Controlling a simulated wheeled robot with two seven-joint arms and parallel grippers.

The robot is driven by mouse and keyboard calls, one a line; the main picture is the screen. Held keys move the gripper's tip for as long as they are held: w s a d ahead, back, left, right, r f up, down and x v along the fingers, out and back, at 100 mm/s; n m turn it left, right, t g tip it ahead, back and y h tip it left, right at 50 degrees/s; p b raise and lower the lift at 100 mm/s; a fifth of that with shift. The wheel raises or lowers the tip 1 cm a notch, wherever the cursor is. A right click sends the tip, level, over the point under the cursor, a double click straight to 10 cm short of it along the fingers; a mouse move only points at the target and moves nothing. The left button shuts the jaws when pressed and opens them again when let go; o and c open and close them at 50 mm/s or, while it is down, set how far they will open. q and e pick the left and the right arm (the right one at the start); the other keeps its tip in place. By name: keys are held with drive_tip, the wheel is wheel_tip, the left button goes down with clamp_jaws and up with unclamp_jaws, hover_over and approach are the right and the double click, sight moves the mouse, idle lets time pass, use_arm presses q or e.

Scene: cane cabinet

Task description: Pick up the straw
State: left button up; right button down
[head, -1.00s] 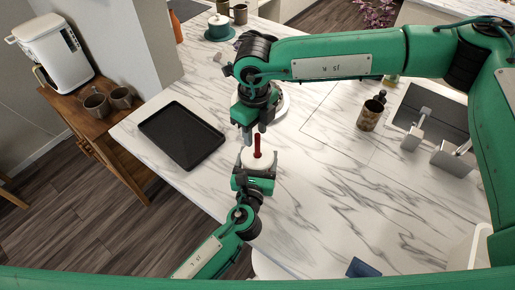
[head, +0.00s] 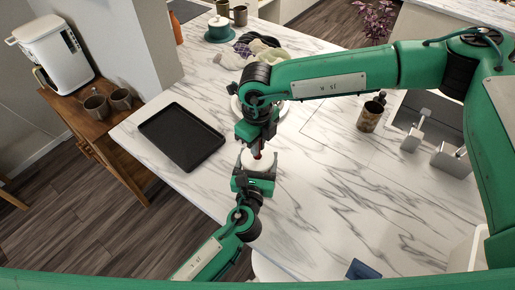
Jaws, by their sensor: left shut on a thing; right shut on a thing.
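The red straw (head: 258,155) stands in a white cup (head: 257,163), and only a short bit of it shows. My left gripper (head: 255,169) comes from below in the head view and is shut on the cup, holding it above the counter. My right gripper (head: 257,148) points down from above, directly over the cup, and is shut on the straw. Its fingers hide most of the straw. I cannot tell whether the straw's lower end is still inside the cup.
A black tray (head: 181,136) lies on the marble counter (head: 330,210) to the left. A white plate (head: 281,110) lies behind my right gripper. A crumpled cloth (head: 262,50) and a teal pot (head: 219,30) are at the back.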

wheel_tip(320, 180, up, 10)
idle(0.5)
idle(0.3)
use_arm(q)
drive_tip(key=o, duration=1.1)
drive_tip(key=shift+o, duration=0.2)
drive_tip(key=s+a, duration=0.2)
drive_tip(key=s, duration=1)
